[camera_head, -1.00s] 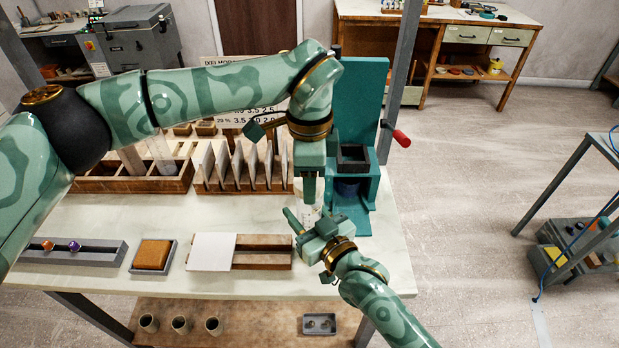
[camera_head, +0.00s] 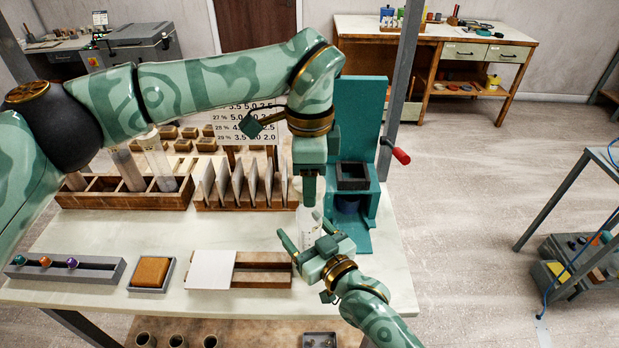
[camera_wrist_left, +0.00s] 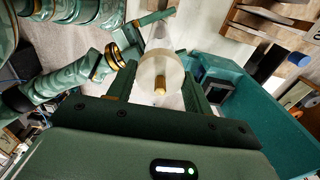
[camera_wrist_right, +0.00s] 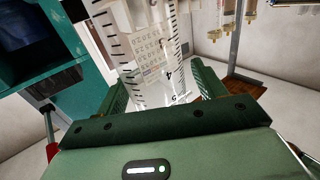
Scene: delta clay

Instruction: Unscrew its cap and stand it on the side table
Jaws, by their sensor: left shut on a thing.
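A clear graduated cylinder (camera_wrist_right: 155,60) with black markings stands upright in the right wrist view, and its lower part shows in the head view (camera_head: 310,222). My left gripper (camera_head: 308,200) is above it, pointing down and shut on a round whitish cap (camera_wrist_left: 150,72) with a brass knob. Whether the cap still touches the cylinder is hidden. My right gripper (camera_head: 303,238) is low at the cylinder, one finger on each side. I cannot tell whether its fingers touch the glass.
A teal press (camera_head: 357,110) with a red-knobbed lever stands close right of the grippers. A wooden rack of plates (camera_head: 245,203) is to the left, and a tray with a white tile (camera_head: 211,268) is in front. A wooden bench (camera_head: 400,27) is at the back; floor lies clear between.

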